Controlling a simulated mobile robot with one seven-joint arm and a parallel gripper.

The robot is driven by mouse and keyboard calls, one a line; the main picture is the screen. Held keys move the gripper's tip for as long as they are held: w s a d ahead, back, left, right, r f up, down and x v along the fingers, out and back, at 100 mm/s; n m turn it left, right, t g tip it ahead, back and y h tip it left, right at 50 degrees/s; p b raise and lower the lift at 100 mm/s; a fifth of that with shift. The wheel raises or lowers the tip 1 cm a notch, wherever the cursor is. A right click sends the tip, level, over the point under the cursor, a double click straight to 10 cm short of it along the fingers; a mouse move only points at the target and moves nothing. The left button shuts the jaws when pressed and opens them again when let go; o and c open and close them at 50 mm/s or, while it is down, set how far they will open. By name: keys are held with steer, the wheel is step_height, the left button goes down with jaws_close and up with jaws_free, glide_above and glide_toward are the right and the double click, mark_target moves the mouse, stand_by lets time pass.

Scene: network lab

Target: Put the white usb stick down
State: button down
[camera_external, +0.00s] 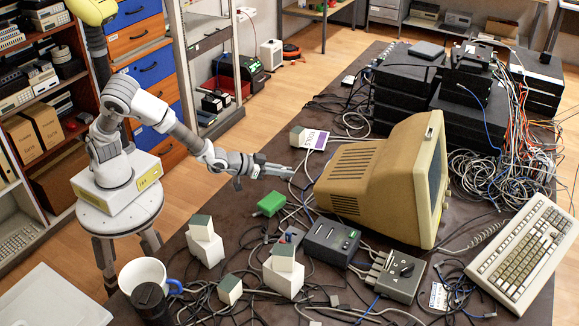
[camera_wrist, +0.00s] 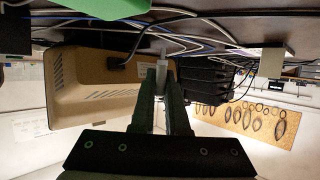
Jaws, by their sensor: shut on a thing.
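My gripper (camera_external: 283,170) is stretched out over the dark table, left of the beige monitor (camera_external: 365,178), with its fingers pointing at the monitor. In the wrist view my gripper (camera_wrist: 163,75) has its fingers close together at the middle. A small pale piece, seemingly the white usb stick (camera_wrist: 162,64), shows at the fingertips. Most of it is hidden between the fingers, and I cannot make it out in the external view. The fingers look held above the table (camera_external: 235,262), with cables beyond them; I cannot tell the exact height.
A green box (camera_external: 271,204), white adapters (camera_external: 203,248), a black box (camera_external: 331,241) and a grey switch box (camera_external: 394,275) stand among loose cables. A mug (camera_external: 143,274) is front left. A keyboard (camera_external: 524,250) lies right.

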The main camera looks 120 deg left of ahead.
mark_target(288, 189)
steer(key=shift+w+a+f, duration=0.1)
steer(key=shift+a+f, duration=0.4)
steer(key=shift+a, duration=0.3)
steer(key=shift+f, duration=0.15)
steer(key=shift+f+b, duration=0.95)
steer(key=shift+f, duration=0.9)
steer(key=shift+f, duration=0.25)
steer(key=c, duration=0.9)
jaws_free()
steer(key=shift+r, duration=0.1)
